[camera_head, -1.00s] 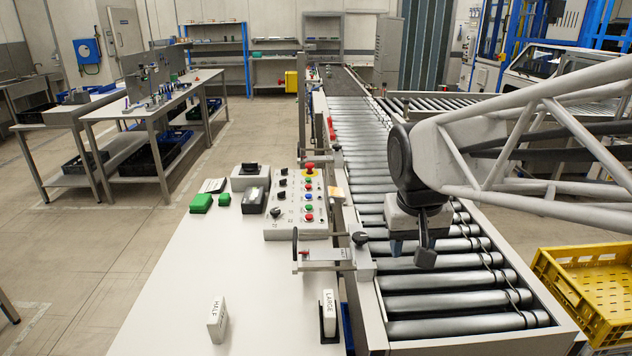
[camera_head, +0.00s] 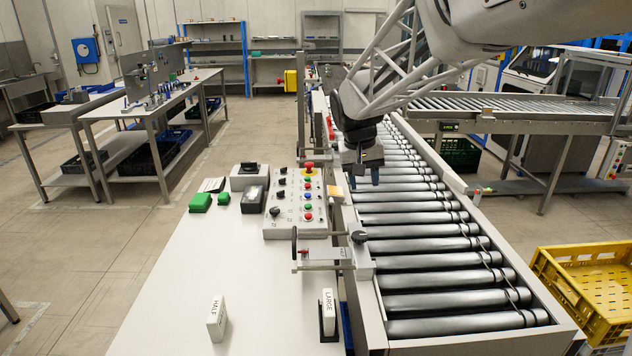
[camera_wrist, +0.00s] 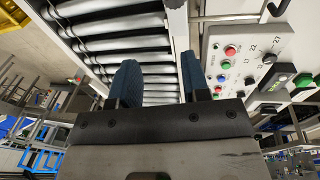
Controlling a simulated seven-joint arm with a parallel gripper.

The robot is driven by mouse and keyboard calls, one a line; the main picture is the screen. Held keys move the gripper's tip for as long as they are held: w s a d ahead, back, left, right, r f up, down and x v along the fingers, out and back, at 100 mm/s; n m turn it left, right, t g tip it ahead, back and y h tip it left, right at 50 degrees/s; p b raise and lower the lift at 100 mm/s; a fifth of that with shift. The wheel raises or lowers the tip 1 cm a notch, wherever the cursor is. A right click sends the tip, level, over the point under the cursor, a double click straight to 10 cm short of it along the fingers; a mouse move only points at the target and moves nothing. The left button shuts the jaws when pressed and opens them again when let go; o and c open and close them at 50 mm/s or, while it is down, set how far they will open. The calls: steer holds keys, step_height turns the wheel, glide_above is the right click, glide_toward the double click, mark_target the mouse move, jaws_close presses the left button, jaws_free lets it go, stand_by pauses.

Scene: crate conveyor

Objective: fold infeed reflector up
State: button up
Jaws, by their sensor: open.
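My gripper (camera_head: 364,179) hangs over the left side of the roller conveyor (camera_head: 415,250), near its left rail and just right of the button panel. In the wrist view my gripper (camera_wrist: 160,82) has its two blue fingers apart, with rollers and part of the side rail between and beyond them. Nothing is held. I cannot clearly pick out the infeed reflector. A small tan piece (camera_head: 337,192) sits on the left rail just left of my gripper, and a red part (camera_head: 331,128) sits farther up that rail. My gripper and arm hide part of the rail and rollers behind them.
The control panel (camera_head: 297,205) with knobs and buttons stands left of the rail. A clamp with a black handle (camera_head: 322,255) is nearer. The white table (camera_head: 180,290) holds green blocks and labelled HALF and LARGE pieces. A yellow crate (camera_head: 590,285) is at right. The near rollers are clear.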

steer(key=w+a+f, duration=0.2)
steer(key=w, duration=0.4)
steer(key=w+a+f, duration=0.2)
steer(key=w, duration=0.4)
steer(key=h, duration=0.2)
glide_toward(331, 200)
steer(key=shift+w+d+f+g, duration=0.3)
steer(key=shift+w+f+g, duration=0.1)
steer(key=shift+w, duration=0.1)
steer(key=shift+f, duration=0.15)
steer(key=shift+x, duration=3.8)
steer(key=shift+a, duration=0.1)
jaws_close()
